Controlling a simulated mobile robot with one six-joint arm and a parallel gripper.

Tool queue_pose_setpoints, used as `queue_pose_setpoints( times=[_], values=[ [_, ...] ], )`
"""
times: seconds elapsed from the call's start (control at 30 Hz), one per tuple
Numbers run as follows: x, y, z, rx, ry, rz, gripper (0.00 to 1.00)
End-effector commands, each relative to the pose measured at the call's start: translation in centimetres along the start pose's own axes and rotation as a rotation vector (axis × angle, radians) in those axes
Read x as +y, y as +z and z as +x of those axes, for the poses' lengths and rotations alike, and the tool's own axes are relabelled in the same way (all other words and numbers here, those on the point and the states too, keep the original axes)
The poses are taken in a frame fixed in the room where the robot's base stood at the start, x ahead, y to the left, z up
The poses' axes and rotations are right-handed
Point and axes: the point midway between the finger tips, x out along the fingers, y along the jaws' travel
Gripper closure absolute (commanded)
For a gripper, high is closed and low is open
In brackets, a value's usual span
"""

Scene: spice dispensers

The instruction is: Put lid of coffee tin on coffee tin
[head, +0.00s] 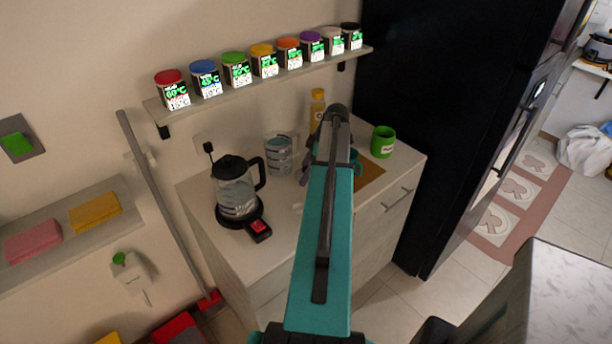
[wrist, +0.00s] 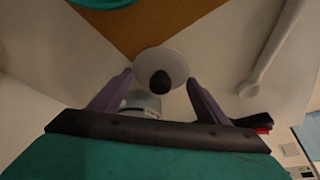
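My gripper (wrist: 160,78) has its two purple fingers spread apart in the wrist view. A round white lid (wrist: 153,61) with a dark knob (wrist: 160,82) shows between the fingertips, knob towards the camera. Whether the fingers touch the lid's rim I cannot tell. A pale, partly hidden vessel (wrist: 142,102) shows below the lid, between the fingers. In the head view my arm covers the lid and most of my gripper. A green container with a white label (head: 383,142) stands at the counter's right end. I cannot tell for sure which vessel is the coffee tin.
A glass kettle (head: 236,188) and a glass jug (head: 278,157) stand left of my arm. A yellow bottle (head: 317,108) stands behind. A teal cup (head: 356,160) is partly hidden beside the brown board (head: 371,175). A white spoon (wrist: 270,50) lies right. A shelf (head: 262,83) of jars hangs above.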

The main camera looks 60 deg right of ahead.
Motion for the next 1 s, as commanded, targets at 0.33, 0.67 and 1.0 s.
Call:
queue_pose_setpoints(
  times=[0.33, 0.67, 1.0],
  values=[
    [0.0, 0.0, 0.0, 0.0, 0.0, 0.0, 0.56],
    [0.0, -0.3, -0.7, 0.0, 0.0, -0.001, 0.56],
    [-0.4, -0.7, -3.3, 0.0, 0.002, 0.002, 0.56]
  ],
)
